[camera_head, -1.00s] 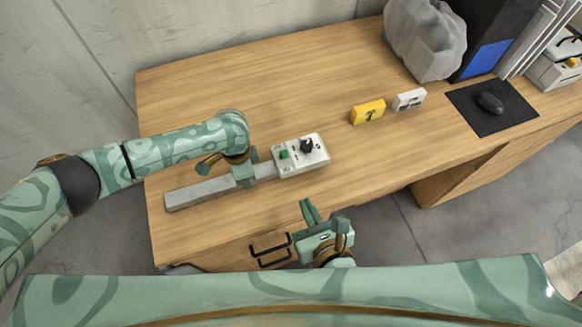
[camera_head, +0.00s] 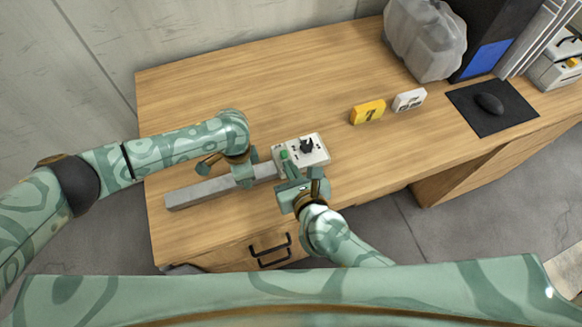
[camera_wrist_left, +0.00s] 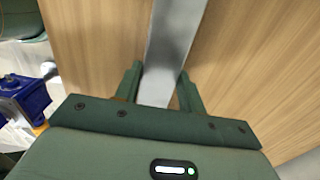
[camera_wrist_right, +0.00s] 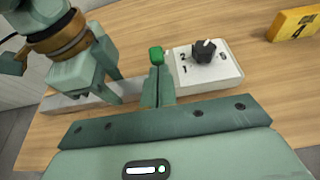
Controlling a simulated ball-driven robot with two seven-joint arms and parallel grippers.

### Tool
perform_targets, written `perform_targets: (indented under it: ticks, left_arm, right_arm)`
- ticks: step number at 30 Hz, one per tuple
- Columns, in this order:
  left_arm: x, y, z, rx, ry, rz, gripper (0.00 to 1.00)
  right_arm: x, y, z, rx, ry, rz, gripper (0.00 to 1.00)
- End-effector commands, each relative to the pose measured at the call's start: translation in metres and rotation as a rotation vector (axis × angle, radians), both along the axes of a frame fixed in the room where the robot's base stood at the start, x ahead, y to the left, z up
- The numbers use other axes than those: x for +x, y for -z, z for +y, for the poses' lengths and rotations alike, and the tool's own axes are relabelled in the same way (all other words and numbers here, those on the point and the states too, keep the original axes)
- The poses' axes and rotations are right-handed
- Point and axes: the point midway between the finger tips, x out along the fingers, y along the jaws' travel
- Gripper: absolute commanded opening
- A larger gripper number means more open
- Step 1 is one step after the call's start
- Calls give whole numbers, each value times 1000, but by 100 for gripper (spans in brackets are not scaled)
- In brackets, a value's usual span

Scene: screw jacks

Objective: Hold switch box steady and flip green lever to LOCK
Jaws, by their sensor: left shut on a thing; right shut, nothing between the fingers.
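The white switch box (camera_head: 321,157) lies on the wooden desk with a black knob (camera_head: 306,146) and a green lever (camera_head: 284,155) at its left end. A long grey bar (camera_head: 200,192) runs left from the box. My left gripper (camera_head: 243,174) is shut on this bar, left of the box; the left wrist view shows its fingers on both sides of the bar (camera_wrist_left: 175,40). My right gripper (camera_head: 291,172) is shut and empty at the box's front left. In the right wrist view its closed fingertips (camera_wrist_right: 158,72) are just below the green lever (camera_wrist_right: 156,55); contact is unclear.
A yellow block (camera_head: 368,111) and a white block (camera_head: 409,100) stand right of the box. A black mouse (camera_head: 489,104) on a mat (camera_head: 508,120), a grey bag (camera_head: 425,42) and folders are farther right. The desk behind the box is clear.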

Motion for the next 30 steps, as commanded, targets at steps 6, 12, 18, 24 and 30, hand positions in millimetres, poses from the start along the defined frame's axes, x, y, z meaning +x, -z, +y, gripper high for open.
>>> perform_targets:
  ticks: [6,12,18,24,30]
  left_arm:
    - [1,-1,-1,-2,0,-2,0]
    - [1,-1,-1,-2,0,-2,0]
    - [1,-1,-1,-2,0,-2,0]
    - [1,-1,-1,-2,0,-2,0]
    - [1,-1,-1,-2,1,-2,0]
  right_arm:
    - [0,-1,0,0,0,0,0]
    - [2,-3,1,0,0,0,0]
    - [4,-6,1,1,0,-1,0]
    - [8,-11,3,0,0,-1,0]
    - [18,-19,6,1,0,-2,0]
